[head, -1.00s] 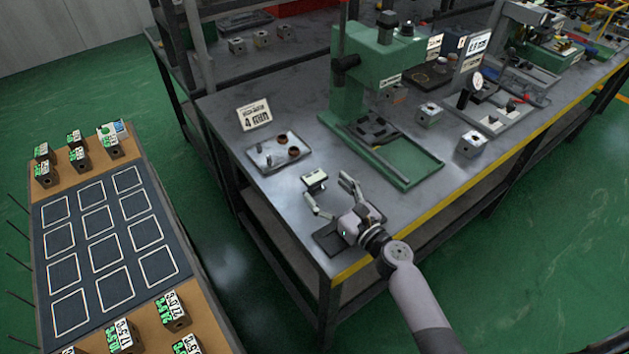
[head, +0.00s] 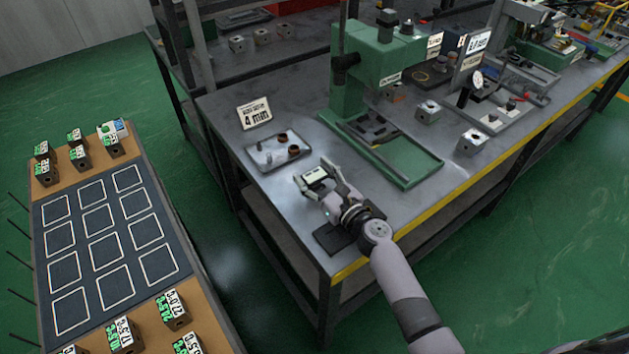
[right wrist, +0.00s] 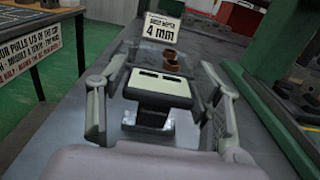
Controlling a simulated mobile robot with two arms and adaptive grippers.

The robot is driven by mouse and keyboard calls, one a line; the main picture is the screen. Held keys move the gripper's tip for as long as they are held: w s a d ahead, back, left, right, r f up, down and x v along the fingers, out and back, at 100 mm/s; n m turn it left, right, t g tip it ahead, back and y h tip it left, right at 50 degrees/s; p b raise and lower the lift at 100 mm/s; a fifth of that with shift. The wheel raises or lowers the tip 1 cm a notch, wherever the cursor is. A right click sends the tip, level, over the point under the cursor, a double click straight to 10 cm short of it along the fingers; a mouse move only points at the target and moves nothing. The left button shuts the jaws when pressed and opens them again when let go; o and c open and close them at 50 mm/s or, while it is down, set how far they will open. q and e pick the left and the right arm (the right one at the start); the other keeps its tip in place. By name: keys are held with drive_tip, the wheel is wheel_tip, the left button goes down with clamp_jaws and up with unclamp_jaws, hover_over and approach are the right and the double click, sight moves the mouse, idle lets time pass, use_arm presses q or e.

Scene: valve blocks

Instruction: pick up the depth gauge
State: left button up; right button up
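The depth gauge, as I take it, is a small block with a pale top and dark slots (head: 314,176) near the front left of the steel bench. In the right wrist view the gauge (right wrist: 158,88) stands upright, its wide pale head on a dark, narrower body. My right gripper (head: 311,171) is open around it, one finger on each side. In the right wrist view my right gripper (right wrist: 158,80) shows gaps between both fingers and the gauge. The gauge's lower end is partly hidden. My left gripper is not in view.
A tray with small parts (head: 273,152) and a "4 mm" sign (head: 254,114) stand behind the gauge. A green press (head: 380,70) is to the right. A dark pad (head: 332,238) lies at the front edge. A cart with marked squares (head: 97,222) stands left.

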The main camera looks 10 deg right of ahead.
sight(315, 175)
drive_tip(key=c, duration=0.9)
drive_tip(key=shift+r, duration=0.15)
wheel_tip(315, 175, up, 20)
drive_tip(key=p, duration=1.6)
